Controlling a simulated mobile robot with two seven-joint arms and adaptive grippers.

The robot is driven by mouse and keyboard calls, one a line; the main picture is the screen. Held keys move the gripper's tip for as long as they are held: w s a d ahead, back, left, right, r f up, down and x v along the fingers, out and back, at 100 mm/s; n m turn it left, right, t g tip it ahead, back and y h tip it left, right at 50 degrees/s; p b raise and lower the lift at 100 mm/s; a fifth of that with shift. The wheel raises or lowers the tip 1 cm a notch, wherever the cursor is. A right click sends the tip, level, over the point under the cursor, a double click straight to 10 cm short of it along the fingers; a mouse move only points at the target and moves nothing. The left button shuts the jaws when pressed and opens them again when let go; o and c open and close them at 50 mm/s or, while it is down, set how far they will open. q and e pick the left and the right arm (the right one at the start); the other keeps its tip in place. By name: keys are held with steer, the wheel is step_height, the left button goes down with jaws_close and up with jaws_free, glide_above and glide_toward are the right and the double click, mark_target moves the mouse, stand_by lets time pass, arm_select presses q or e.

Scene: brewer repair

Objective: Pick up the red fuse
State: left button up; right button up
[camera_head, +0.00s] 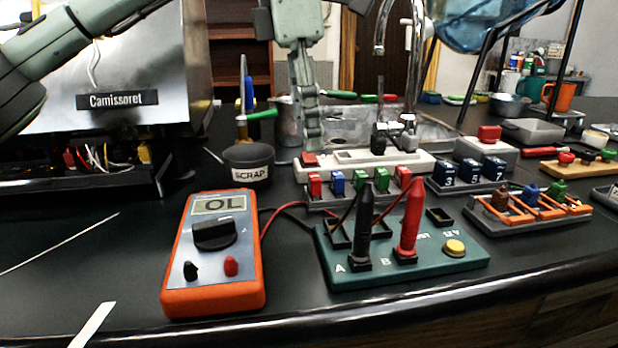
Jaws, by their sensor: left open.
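A low grey rack (372,199) behind the green test board holds a row of small coloured fuses. A red fuse (315,184) stands at its left end, beside a blue fuse (337,183). Green fuses (382,181) stand further right, and another red one (403,176) is at the right end, partly behind the red probe. My left gripper (312,141) points down, open, above and behind the left end of the rack, apart from the fuses. Its fingers are seen nearly edge-on. My right gripper is out of view.
The green test board (455,262) with upright black (363,225) and red (409,222) probes stands in front of the rack. An orange multimeter (213,290) reads OL at left. A black scrap cup (248,165) and a white power strip (385,162) stand close by.

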mark_target(314, 175)
arm_select(q)
steer(key=shift+s+d+f, duration=0.1)
steer(key=shift+f, duration=0.5)
steer(key=shift+s+d+f, duration=0.1)
steer(key=shift+f, duration=0.5)
steer(key=f, duration=0.4)
steer(key=shift+w+d+f, duration=0.1)
steer(key=shift+d+f, duration=0.1)
steer(key=shift+f, duration=0.2)
steer(key=c, duration=1)
